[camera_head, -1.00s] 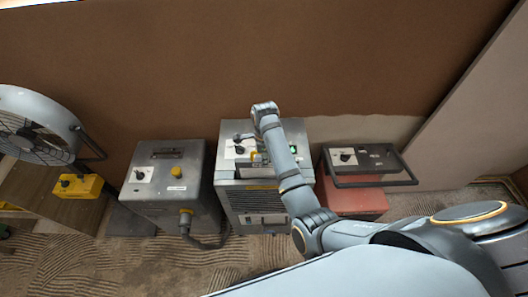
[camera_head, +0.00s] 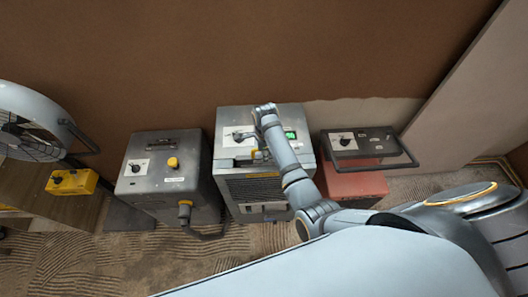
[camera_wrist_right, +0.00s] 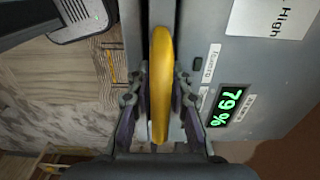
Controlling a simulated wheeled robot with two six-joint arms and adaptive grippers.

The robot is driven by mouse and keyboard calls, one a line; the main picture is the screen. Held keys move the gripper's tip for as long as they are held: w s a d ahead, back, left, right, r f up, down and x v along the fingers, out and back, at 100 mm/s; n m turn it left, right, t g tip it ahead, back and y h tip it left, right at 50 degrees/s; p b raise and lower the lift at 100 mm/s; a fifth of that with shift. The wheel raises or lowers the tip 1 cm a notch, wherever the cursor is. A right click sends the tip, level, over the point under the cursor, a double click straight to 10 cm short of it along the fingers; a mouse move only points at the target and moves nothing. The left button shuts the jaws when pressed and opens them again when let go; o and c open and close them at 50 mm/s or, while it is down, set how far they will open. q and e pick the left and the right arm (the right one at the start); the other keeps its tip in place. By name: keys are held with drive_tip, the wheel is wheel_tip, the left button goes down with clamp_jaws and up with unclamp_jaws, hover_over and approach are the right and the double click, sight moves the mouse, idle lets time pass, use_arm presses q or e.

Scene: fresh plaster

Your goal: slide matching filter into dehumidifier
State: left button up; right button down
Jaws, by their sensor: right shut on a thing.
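The dehumidifier (camera_head: 295,160) is the grey box in the middle of the head view, with a front grille and a lit green display. In the wrist view the right gripper (camera_wrist_right: 160,100) is shut on a long yellow grip (camera_wrist_right: 161,60), in line with a dark slot in the top. The grip looks like the filter's handle; the filter body is hidden, so I cannot tell how deep it sits. My left gripper is out of view.
A grey unit (camera_head: 150,187) with a yellow knob and a hose stands left of the dehumidifier. A red box with a black-framed top (camera_head: 350,185) stands close on the right. A fan (camera_head: 30,120) and a yellow box (camera_head: 72,181) are at far left. A brown wall is behind.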

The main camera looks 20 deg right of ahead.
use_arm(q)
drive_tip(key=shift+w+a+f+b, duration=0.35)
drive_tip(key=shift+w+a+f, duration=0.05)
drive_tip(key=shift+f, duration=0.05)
use_arm(e)
drive_tip(key=shift+f, duration=1.2)
drive_tip(key=c, duration=1.1)
unclamp_jaws()
drive_tip(key=shift+c, duration=0.2)
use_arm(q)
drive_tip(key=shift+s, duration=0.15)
use_arm(e)
wheel_tip(320, 180, up, 12)
drive_tip(key=shift+r, duration=0.1)
